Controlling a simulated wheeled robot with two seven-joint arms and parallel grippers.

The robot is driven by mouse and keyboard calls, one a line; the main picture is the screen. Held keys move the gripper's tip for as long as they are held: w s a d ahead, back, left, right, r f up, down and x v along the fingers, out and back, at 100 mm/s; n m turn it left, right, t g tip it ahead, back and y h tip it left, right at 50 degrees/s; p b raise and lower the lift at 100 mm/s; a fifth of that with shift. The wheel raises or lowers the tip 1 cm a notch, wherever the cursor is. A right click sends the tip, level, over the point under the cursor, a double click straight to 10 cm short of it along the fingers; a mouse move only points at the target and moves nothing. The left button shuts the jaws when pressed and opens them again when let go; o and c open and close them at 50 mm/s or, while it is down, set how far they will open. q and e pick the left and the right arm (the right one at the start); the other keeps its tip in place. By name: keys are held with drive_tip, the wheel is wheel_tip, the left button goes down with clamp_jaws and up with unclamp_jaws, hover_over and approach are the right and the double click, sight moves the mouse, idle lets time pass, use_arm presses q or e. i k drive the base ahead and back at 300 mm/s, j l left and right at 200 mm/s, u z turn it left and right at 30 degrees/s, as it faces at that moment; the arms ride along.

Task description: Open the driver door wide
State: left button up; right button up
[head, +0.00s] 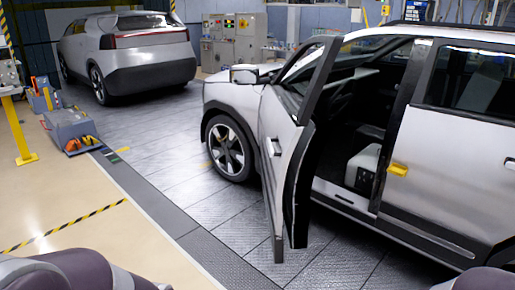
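The driver door (279,150) of the near white car (455,145) stands open, swung out from the body at a large angle. Its handle (274,147) is on the outer panel facing left. The door opening shows the dark cabin and a light seat (364,168). A yellow piece (398,169) sits on the body side behind the opening. Rounded purple-grey parts of my own arms show at the bottom left and bottom right edges. Neither of my grippers shows, and nothing of mine touches the door in this view.
A second white car (145,55) stands at the back left. Grey machine cabinets (235,40) stand at the back. A grey unit with orange parts (72,130) and a yellow post (19,130) are at the left. The floor left of the door is clear.

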sight(303, 134)
drive_tip(key=j+z, duration=0.15)
drive_tip(key=j, duration=0.55)
drive_tip(key=k+j+z, duration=0.15)
drive_tip(key=j, duration=0.5)
drive_tip(key=i+l, duration=0.5)
drive_tip(key=i+l+u, duration=0.1)
drive_tip(key=i+l, duration=0.95)
drive_tip(key=i+l+u, duration=0.1)
drive_tip(key=i+l, duration=0.35)
drive_tip(key=l, duration=0.15)
drive_tip(key=i+l+u, duration=0.1)
drive_tip(key=i+l, duration=0.85)
drive_tip(key=l, duration=0.25)
